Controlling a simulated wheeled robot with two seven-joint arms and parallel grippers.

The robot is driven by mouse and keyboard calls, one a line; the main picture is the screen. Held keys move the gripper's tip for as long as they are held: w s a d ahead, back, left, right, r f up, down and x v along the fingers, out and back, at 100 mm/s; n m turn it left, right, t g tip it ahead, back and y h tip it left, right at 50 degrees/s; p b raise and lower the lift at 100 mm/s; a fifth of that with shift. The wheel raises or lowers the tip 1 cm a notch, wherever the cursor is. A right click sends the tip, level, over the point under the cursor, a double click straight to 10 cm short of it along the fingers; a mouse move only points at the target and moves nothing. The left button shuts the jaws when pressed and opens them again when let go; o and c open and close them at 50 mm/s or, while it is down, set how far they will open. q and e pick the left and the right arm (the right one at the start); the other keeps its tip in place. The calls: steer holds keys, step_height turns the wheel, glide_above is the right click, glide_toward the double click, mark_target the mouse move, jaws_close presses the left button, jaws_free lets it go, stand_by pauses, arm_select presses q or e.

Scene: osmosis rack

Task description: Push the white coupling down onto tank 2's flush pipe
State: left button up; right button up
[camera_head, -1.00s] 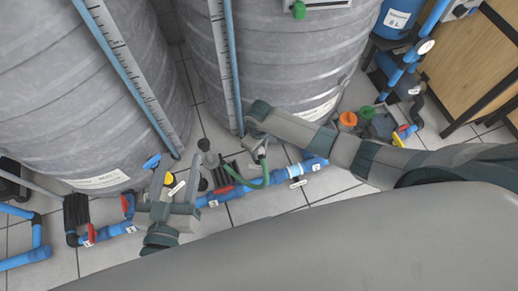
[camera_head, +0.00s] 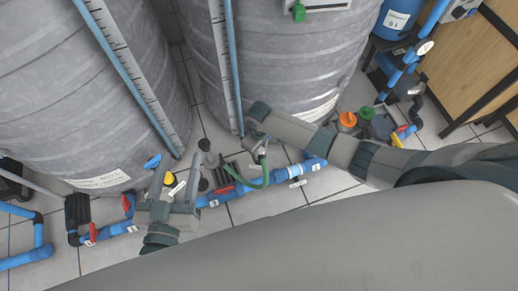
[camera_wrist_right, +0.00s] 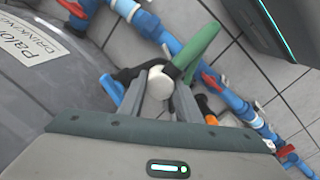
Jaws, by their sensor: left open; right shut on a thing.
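The white coupling (camera_wrist_right: 160,84) shows in the right wrist view between the fingers of my right gripper (camera_wrist_right: 160,95), which is shut on it. In the head view my right gripper (camera_head: 261,150) is low in front of the right-hand grey tank (camera_head: 285,75). My left gripper (camera_head: 180,178) is open and empty, above the floor pipes. Tank 2's flush pipe is hidden, so I cannot tell whether the coupling touches it.
A blue pipe run (camera_head: 255,187) with a red valve handle (camera_head: 235,177) lies close to the right gripper. Another grey tank (camera_head: 70,90) stands at left. Orange (camera_head: 347,119) and green (camera_head: 366,112) caps stand at right. Tiled floor (camera_head: 270,208) is clear in front.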

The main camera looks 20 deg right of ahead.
steer(key=shift+f, duration=0.4)
stand_by(0.4)
steer(key=o, duration=1.1)
steer(key=shift+c, duration=0.2)
step_height(320, 180, up, 17)
steer(key=p, duration=0.4)
steer(key=shift+r, duration=0.2)
